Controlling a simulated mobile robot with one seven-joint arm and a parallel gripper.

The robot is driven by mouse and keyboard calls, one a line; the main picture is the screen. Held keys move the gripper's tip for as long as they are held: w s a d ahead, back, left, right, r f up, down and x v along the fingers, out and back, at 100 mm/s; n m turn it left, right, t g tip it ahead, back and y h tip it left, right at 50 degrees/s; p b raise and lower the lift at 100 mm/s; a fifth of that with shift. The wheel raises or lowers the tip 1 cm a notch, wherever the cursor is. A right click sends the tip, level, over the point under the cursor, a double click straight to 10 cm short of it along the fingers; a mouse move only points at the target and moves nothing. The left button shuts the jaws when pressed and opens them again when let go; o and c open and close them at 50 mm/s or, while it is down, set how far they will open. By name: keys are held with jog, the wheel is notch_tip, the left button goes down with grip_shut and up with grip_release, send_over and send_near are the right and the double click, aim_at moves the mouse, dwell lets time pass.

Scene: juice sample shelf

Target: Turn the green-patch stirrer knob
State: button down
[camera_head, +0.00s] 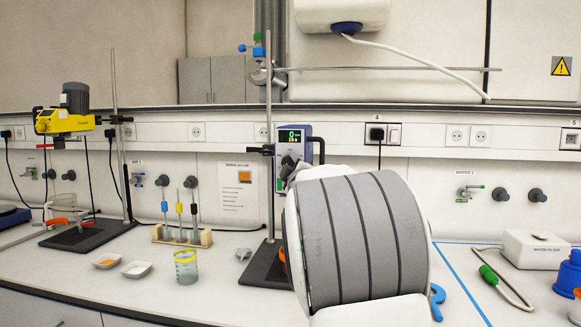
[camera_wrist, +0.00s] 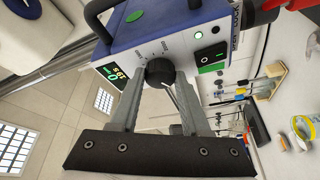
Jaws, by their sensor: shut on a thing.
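The green-patch stirrer (camera_head: 294,137) is a blue and white box with a lit display, clamped to an upright rod in the head view. The wrist view shows its front panel (camera_wrist: 190,48) close up, with a green patch (camera_wrist: 211,68) beside a black switch. Its round black knob (camera_wrist: 159,71) sits on the panel between the display and the switch. My gripper (camera_wrist: 161,82) is shut on the knob, with one grey finger on each side. In the head view my arm hides most of the gripper and the knob.
A yellow stirrer (camera_head: 68,121) stands on its own rod at the left. A glass beaker (camera_head: 186,267), a rack (camera_head: 181,237) and two small dishes are on the bench left of my arm. A green-handled tool (camera_head: 489,274) and blue items lie at the right.

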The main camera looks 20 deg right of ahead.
jog(key=shift+c, duration=1.9)
grip_release()
jog(key=b+v, duration=0.1)
jog(key=v, duration=1.6)
jog(key=shift+s, duration=0.25)
jog(key=shift+f, duration=0.15)
